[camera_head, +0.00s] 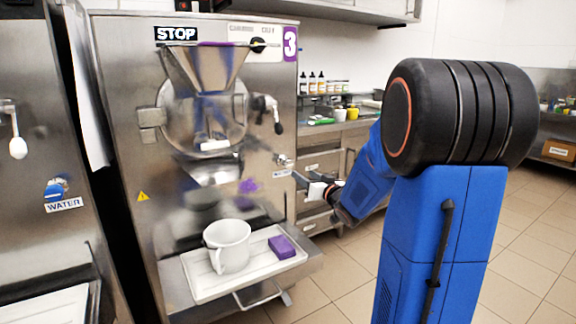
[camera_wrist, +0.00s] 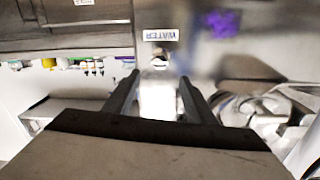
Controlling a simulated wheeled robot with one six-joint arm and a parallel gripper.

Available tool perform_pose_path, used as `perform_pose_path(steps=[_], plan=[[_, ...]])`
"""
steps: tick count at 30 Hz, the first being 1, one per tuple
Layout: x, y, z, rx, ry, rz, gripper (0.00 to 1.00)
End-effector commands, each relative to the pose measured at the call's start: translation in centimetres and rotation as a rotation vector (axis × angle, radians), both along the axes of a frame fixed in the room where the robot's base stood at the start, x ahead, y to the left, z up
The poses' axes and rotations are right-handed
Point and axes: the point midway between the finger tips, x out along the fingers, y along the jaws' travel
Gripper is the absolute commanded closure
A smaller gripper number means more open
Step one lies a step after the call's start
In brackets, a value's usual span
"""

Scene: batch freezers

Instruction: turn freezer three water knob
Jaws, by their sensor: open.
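Freezer three (camera_head: 130,60) is a steel machine with a purple "3" plate at its top right. Its water knob (camera_head: 284,160) is a small metal fitting on the lower right of the front, above a WATER label. In the wrist view the knob (camera_wrist: 158,62) sits just below the upside-down WATER label (camera_wrist: 158,35). My gripper (camera_head: 302,181) is close in front of the knob, slightly below and right. In the wrist view my gripper (camera_wrist: 159,80) is open, its two dark fingers either side of the knob's line. A bright, washed-out shape lies between them; I cannot tell contact.
A white jug (camera_head: 228,246) and a purple sponge (camera_head: 281,246) stand on the white tray (camera_head: 205,290) below. A handle (camera_head: 270,108) juts from the freezer above the knob. Another freezer with a blue water knob (camera_head: 55,188) stands left. Floor at right is clear.

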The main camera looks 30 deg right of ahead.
Motion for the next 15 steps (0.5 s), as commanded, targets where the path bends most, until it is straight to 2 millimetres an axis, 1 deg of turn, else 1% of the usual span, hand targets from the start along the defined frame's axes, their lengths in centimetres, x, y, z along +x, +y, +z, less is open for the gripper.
perform_pose_path(steps=[1,3,15], plan=[[1.0,0.0,0.0,0.001,-0.001,0.002,0.49],[2.3,0.1,0.0,0.001,0.000,0.003,0.49],[9.3,-0.1,0.0,0.000,0.001,0.001,0.49]])
